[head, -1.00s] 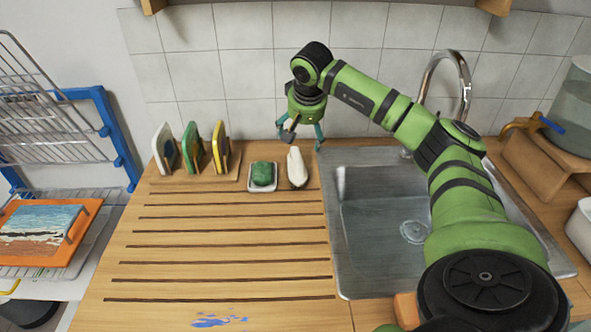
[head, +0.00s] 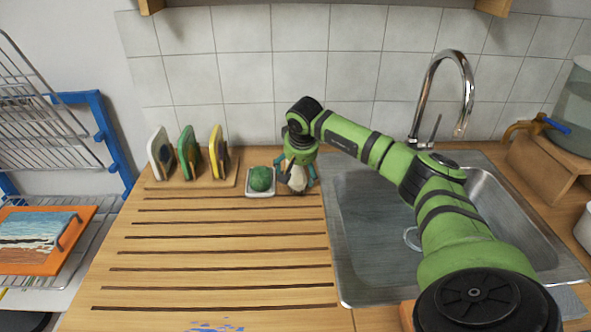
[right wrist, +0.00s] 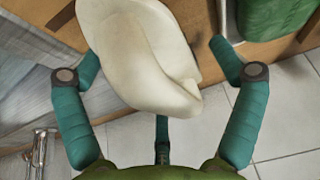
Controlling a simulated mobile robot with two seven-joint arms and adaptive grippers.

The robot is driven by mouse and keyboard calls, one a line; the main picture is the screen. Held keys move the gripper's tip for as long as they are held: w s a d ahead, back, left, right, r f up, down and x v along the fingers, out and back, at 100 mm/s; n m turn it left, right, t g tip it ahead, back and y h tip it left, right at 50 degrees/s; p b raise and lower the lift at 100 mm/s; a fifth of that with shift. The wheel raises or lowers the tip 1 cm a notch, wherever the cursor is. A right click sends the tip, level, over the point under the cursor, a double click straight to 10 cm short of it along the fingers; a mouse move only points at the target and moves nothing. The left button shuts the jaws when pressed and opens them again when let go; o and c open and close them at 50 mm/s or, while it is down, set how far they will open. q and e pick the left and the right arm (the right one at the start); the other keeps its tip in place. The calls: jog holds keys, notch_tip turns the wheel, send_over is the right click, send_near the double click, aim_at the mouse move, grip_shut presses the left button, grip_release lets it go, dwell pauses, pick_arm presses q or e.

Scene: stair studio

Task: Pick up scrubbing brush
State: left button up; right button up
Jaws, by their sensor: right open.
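A white, rounded object that looks like the scrubbing brush (head: 297,178) stands at the back of the wooden drainboard, just left of the sink. My right gripper (head: 298,185) is over it, pointing down, and hides much of it. In the right wrist view the white brush body (right wrist: 145,55) fills the space between the open teal fingers of the right gripper (right wrist: 155,62). One finger is on each side, with visible gaps. A third finger shows below it. My left gripper is not in view.
A green scrubber (head: 261,178) in a small white dish (head: 260,194) sits close to the left of the brush. A rack with several upright boards (head: 188,152) is farther left. The sink (head: 370,265) and tap (head: 425,95) are right. The tiled wall is close behind. The grooved drainboard (head: 215,245) is clear.

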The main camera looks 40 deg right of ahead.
jog(key=c, duration=1.3)
jog(key=shift+c, duration=0.2)
jog(key=shift+r, duration=0.1)
jog(key=shift+r, duration=0.4)
notch_tip(320, 180, up, 3)
jog(key=shift+f+b, duration=0.2)
jog(key=shift+b, duration=0.3)
jog(key=s+d+r+b, duration=0.2)
jog(key=s+d+r, duration=0.5)
jog(key=s+d, duration=0.1)
jog(key=shift+s+d+r, duration=0.15)
jog(key=shift+s+r, duration=0.05)
jog(key=shift+r, duration=0.05)
